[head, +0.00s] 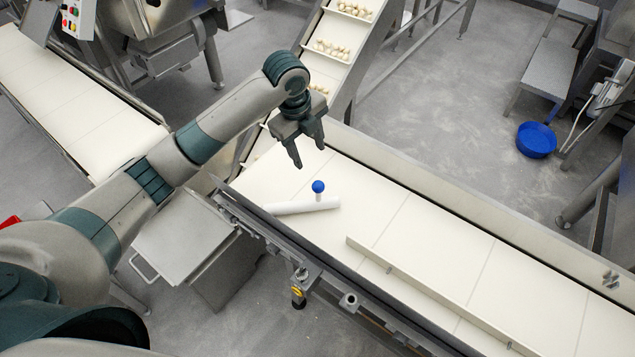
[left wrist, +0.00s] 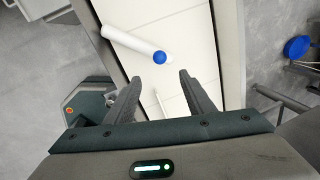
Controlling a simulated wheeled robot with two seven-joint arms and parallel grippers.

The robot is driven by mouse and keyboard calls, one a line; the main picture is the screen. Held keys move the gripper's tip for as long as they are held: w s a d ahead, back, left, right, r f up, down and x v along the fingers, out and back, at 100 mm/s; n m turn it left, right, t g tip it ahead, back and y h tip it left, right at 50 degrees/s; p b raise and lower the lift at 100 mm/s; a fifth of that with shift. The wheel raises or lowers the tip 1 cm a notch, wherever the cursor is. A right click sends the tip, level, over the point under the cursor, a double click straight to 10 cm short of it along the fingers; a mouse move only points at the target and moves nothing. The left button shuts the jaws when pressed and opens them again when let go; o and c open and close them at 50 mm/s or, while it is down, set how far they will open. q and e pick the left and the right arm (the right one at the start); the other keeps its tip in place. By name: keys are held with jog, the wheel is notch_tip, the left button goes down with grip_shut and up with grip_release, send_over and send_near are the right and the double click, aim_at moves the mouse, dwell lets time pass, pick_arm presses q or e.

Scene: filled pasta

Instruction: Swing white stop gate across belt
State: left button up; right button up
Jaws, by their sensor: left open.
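The white stop gate (head: 300,206) is a round white bar lying over the near part of the white belt (head: 425,232). A blue ball knob (head: 318,186) stands on a short white post near its free end. The gate reaches from the belt's near-left edge part of the way over the belt. My left gripper (head: 309,158) hangs above the belt, open and empty, beyond and above the knob. In the left wrist view the gate (left wrist: 130,40) and its knob (left wrist: 159,57) show ahead of the two open fingers (left wrist: 172,82). The right gripper is not in view.
An inclined belt (head: 333,50) with small pasta pieces on its flights comes down at the back. A low guide rail (head: 430,285) stands along the belt to the right. Metal side walls border the belt. A blue bowl (head: 536,140) is on the floor at far right.

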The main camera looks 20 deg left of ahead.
aim_at(318, 183)
pick_arm(q)
jog(key=w+f+p, duration=0.1)
jog(key=f, duration=0.4)
jog(key=d+f+p, duration=0.1)
jog(key=f, duration=0.4)
jog(key=w+f+p, duration=0.1)
jog(key=f, duration=0.5)
jog(key=shift+w+d+f, duration=0.1)
jog(key=shift+w+d, duration=0.2)
jog(key=shift+w, duration=0.05)
grip_shut()
